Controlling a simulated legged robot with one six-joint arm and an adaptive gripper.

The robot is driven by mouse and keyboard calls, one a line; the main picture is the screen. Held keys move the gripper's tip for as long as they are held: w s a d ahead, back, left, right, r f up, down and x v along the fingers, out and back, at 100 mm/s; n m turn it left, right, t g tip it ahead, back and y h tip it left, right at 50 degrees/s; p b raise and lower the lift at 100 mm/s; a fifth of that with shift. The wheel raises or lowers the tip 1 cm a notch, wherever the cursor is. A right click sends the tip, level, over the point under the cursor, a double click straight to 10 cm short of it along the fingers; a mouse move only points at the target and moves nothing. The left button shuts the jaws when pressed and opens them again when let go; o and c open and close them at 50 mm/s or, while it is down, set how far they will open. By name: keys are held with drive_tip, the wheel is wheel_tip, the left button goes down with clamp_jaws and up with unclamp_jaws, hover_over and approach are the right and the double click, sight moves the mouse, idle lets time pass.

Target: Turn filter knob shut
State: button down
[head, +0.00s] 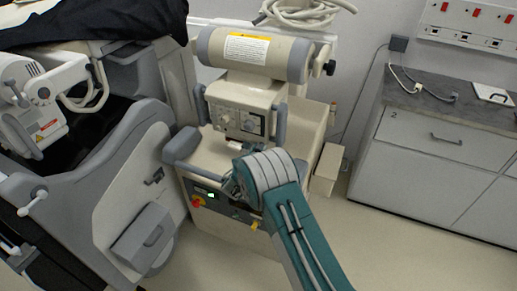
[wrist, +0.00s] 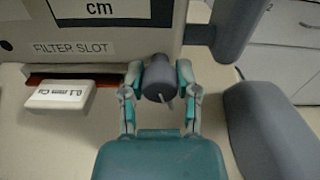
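In the wrist view a dark grey round knob (wrist: 158,79) with a thin pin on its end sticks out from the lower edge of a beige housing (wrist: 130,45). My gripper (wrist: 160,82) is around it, one finger on each side. The fingers stand apart with narrow gaps to the knob; I cannot tell for sure whether either touches. Left of the knob is the label FILTER SLOT (wrist: 73,48), and below it a white filter piece (wrist: 60,95) sits at a reddish-edged slot. In the head view my gripper (head: 233,187) is at the machine below its control panel; the knob is hidden.
The beige machine (head: 245,105) has a grey handle (wrist: 226,30) right of the knob. A grey padded part (wrist: 268,130) stands close to my gripper's right. A covered cart (head: 120,190) is at the left, a cabinet (head: 440,150) at the right.

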drive_tip(key=shift+a+m, duration=0.1)
drive_tip(key=shift+m, duration=0.2)
drive_tip(key=m, duration=0.3)
drive_tip(key=shift+w, duration=0.1)
drive_tip(key=m, duration=0.8)
drive_tip(key=shift+m, duration=0.3)
drive_tip(key=shift+f+m, duration=0.1)
drive_tip(key=shift+m, duration=1.7)
drive_tip(key=shift+d, duration=0.2)
drive_tip(key=shift+c, duration=1.7)
unclamp_jaws()
